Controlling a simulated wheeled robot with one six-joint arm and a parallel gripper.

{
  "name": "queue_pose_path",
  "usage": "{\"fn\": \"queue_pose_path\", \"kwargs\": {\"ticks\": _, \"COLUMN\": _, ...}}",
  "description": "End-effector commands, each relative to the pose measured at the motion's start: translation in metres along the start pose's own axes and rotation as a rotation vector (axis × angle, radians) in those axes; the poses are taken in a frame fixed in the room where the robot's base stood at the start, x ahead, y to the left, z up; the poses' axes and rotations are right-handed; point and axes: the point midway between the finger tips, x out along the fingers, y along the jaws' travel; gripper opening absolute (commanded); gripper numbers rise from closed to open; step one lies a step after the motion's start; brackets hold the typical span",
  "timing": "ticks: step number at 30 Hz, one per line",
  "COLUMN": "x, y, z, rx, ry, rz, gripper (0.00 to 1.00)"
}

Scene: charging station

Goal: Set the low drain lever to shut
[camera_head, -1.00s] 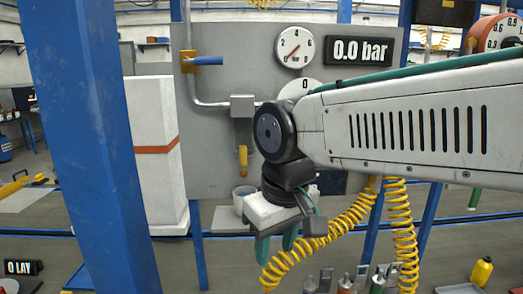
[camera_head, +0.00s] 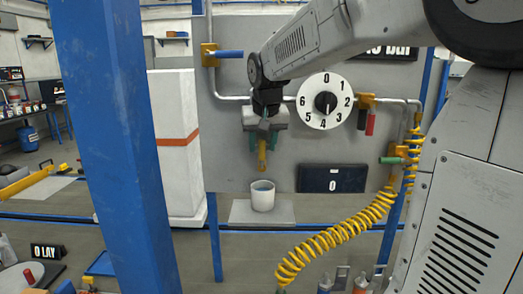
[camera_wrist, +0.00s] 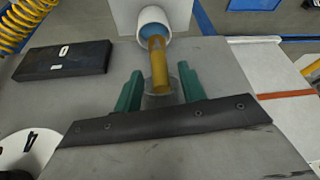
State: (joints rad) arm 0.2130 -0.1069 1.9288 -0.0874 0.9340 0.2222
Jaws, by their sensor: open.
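The low drain lever (camera_head: 262,155) is a yellow handle hanging straight down from the low part of the grey panel (camera_head: 235,170). My gripper (camera_head: 260,141) is in front of the panel at the lever, its green fingers open, one on each side of it. In the wrist view, the yellow lever (camera_wrist: 158,65) stands between the two green fingers (camera_wrist: 160,78), with gaps on both sides. The lever's pivot and upper end are hidden behind my gripper in the head view.
A white cup (camera_head: 263,203) with blue inside stands below the lever on a grey plate (camera_head: 236,214). A blue-handled valve (camera_head: 229,53) is above left. A numbered dial (camera_head: 326,100), a red-handled valve (camera_head: 370,124) and a green-handled one (camera_head: 398,150) are right. A blue post (camera_head: 110,140) stands left.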

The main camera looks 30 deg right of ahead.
Motion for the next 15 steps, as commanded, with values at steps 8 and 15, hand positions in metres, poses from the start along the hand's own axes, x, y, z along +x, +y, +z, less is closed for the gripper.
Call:
{"fn": "queue_pose_path", "kwargs": {"ticks": 8, "x": 0.024, "y": 0.0, "z": 0.0, "rx": 0.0, "ry": -0.001, "rz": 0.0, "gripper": 0.41}}
{"fn": "queue_pose_path", "kwargs": {"ticks": 15, "x": 0.024, "y": 0.0, "z": 0.0, "rx": 0.0, "ry": 0.0, "rz": 0.0, "gripper": 0.41}}
